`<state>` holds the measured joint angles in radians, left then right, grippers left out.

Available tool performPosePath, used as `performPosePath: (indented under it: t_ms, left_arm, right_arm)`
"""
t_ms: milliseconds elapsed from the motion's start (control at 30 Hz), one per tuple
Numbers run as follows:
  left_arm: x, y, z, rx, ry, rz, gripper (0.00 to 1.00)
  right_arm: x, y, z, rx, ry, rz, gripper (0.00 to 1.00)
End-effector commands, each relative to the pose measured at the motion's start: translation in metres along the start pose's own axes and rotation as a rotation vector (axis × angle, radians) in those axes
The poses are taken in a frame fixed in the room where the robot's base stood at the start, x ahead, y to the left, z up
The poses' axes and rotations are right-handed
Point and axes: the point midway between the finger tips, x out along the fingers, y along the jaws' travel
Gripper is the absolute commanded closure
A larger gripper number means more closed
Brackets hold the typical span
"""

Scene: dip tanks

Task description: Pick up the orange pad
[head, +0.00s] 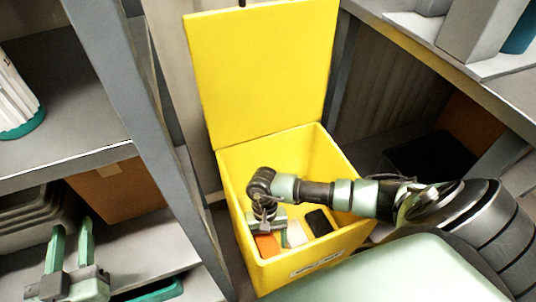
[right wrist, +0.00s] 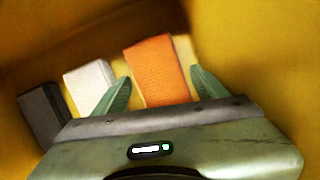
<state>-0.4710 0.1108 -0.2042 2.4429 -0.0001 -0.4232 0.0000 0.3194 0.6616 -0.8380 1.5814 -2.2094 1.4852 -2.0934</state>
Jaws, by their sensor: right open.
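The orange pad (head: 266,245) lies in the bottom of the open yellow bin (head: 343,238), at the near left of the items there. My right gripper (head: 268,222) reaches down into the bin above it. In the right wrist view the orange pad (right wrist: 156,70) shows between the two green fingers of my right gripper (right wrist: 161,78). The fingers stand apart, one at each side of the pad, with gaps; the pad's near end is hidden by the gripper body. My left gripper (head: 72,232) is open and empty at the lower left, by the shelf.
A white pad (right wrist: 91,82) and a dark pad (right wrist: 42,113) lie beside the orange one. The bin walls are close around my right gripper. The raised yellow lid (head: 262,70) stands behind. Grey shelving (head: 105,80) stands left, with a cardboard box (head: 115,190).

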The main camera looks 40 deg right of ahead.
Motion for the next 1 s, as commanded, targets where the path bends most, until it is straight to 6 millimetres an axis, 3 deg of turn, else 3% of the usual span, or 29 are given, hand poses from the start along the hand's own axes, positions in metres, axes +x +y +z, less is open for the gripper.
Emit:
performPosePath:
  t_ms: [400,567,600,1000]
  left_arm:
    - [0.0003,0.0005,-0.0013,-0.001,0.007,0.001,0.66]
    - [0.0003,0.0005,-0.0011,-0.001,0.006,0.001,0.66]
    - [0.0003,0.0005,-0.0011,-0.001,0.006,0.001,0.66]
    - [-0.0002,-0.0001,0.0028,-0.001,-0.020,0.000,0.66]
  right_arm:
    - [0.0001,0.0000,-0.0001,0.000,0.000,0.000,0.28]
    - [0.0001,0.0001,-0.0001,0.000,0.000,0.000,0.72]
    - [0.0001,0.0001,-0.0001,0.000,0.000,0.000,0.77]
    - [-0.0015,-0.0001,0.0005,0.001,-0.001,0.000,0.78]
